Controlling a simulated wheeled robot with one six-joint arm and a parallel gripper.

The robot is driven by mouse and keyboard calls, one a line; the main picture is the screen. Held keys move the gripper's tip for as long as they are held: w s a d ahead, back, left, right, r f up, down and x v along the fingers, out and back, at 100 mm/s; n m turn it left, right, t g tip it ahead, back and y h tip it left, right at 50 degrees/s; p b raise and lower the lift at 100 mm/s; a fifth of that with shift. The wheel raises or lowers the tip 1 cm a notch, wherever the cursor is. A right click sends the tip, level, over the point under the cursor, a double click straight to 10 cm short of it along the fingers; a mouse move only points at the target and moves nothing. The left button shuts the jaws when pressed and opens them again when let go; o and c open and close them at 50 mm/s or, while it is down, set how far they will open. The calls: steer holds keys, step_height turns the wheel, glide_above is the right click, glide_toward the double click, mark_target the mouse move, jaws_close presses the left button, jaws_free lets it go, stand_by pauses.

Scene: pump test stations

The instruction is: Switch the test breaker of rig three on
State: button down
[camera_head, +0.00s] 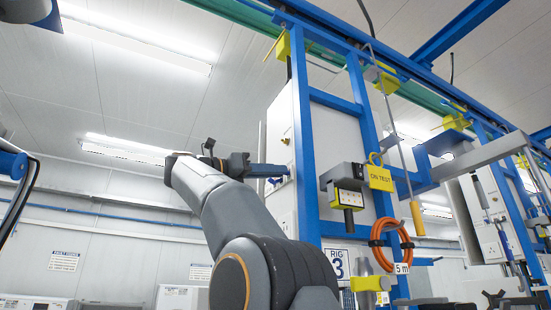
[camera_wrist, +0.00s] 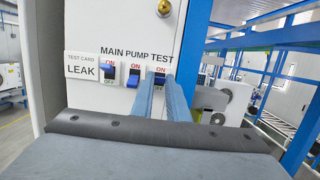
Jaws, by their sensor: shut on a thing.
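In the wrist view the white panel (camera_wrist: 125,30) carries three breakers labelled MAIN, PUMP and TEST. The main breaker (camera_wrist: 105,72) shows its OFF mark below, with its lever seemingly up. The pump breaker (camera_wrist: 132,81) has its blue lever low, under a clear ON mark. The test breaker (camera_wrist: 158,80) is at the right, its ON mark showing above; its lever is partly hidden between my fingers. My gripper (camera_wrist: 161,82) is shut on this lever. In the head view my gripper (camera_head: 272,171) reaches the white cabinet (camera_head: 282,118) beside the RIG 3 sign (camera_head: 337,264).
A LEAK test card (camera_wrist: 82,69) is left of the breakers. A round brass-coloured fitting (camera_wrist: 164,8) sits above them. Blue frame posts (camera_head: 303,140) stand right of my arm, with a yellow ON TEST tag (camera_head: 381,178) and coiled orange hose (camera_head: 391,245).

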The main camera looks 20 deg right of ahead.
steer(key=shift+r+y+p, duration=0.8)
steer(key=shift+y+p, duration=0.4)
steer(key=shift+p, duration=2.3)
steer(key=shift+d+g+y+p, duration=0.1)
steer(key=shift+g+y+p, duration=0.25)
steer(key=shift+p, duration=0.7)
steer(key=c, duration=1.7)
jaws_free()
steer(key=shift+f+b, duration=0.25)
steer(key=shift+b, duration=0.4)
steer(key=f+h+b, duration=0.1)
steer(key=h+b, duration=0.1)
steer(key=b, duration=0.3)
steer(key=shift+b, duration=0.3)
steer(key=h+b, duration=0.1)
steer(key=b, duration=0.1)
steer(key=shift+f+b, duration=0.2)
steer(key=shift+b, duration=0.2)
